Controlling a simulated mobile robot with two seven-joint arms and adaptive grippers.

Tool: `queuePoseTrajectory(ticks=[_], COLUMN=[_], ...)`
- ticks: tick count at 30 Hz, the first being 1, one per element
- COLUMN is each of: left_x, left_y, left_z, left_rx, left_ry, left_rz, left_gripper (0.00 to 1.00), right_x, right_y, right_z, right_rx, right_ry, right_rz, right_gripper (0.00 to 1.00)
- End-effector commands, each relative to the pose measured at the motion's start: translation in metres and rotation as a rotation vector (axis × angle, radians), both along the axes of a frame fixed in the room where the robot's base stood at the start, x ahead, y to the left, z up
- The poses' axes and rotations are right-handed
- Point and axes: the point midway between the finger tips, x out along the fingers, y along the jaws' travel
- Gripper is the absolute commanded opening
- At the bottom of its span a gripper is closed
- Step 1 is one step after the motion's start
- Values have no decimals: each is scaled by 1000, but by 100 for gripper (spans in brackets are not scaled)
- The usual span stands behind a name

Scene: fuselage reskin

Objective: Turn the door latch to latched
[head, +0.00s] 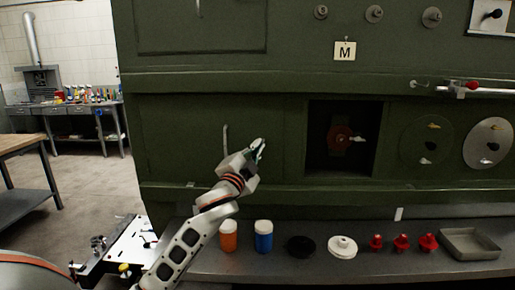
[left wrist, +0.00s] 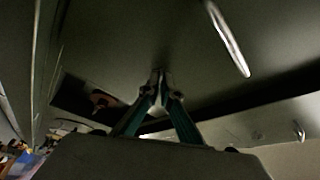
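A slim metal handle (head: 225,139) stands near vertical on a closed green panel (head: 180,125); it is the likeliest door latch, but no marking shows its state. A slim metal bar, seemingly the same handle (left wrist: 228,38), slants at the upper right of the left wrist view. My left gripper (head: 260,146) is in front of the panel, right of the handle and apart from it. In the left wrist view its fingertips (left wrist: 161,76) come together with nothing visible between them. My right gripper is out of view.
An open recess (head: 320,155) with a red round part (head: 341,138) lies right of the gripper. Below, a grey ledge (head: 200,262) holds an orange jar (head: 228,236), a blue jar (head: 264,237), discs, several red pieces and a grey tray (head: 470,244). Workbenches stand far left.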

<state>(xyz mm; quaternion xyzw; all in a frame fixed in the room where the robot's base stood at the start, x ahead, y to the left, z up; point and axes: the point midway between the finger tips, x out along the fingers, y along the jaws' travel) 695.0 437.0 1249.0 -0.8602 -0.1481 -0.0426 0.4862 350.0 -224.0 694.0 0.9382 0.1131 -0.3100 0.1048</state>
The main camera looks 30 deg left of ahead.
Motion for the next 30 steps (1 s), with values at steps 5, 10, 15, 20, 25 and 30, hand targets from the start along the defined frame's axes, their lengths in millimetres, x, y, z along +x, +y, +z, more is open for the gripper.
queuePoseTrajectory(ticks=[5,10,15,20,25,30], left_x=[-1,-1,-1,-1,-1,-1], left_y=[2,3,3,3,3,2], left_z=[4,5,6,7,8,7], left_rx=[149,275,380,452,501,522], left_ry=[86,164,229,275,305,319], left_rz=[1,4,2,3,3,2], left_gripper=[0,0,0,0,0,0], right_x=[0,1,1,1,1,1], right_y=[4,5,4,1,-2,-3], right_z=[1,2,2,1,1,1], right_rx=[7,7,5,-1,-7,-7], right_ry=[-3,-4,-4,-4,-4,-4], right_rz=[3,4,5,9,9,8], right_gripper=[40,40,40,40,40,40])
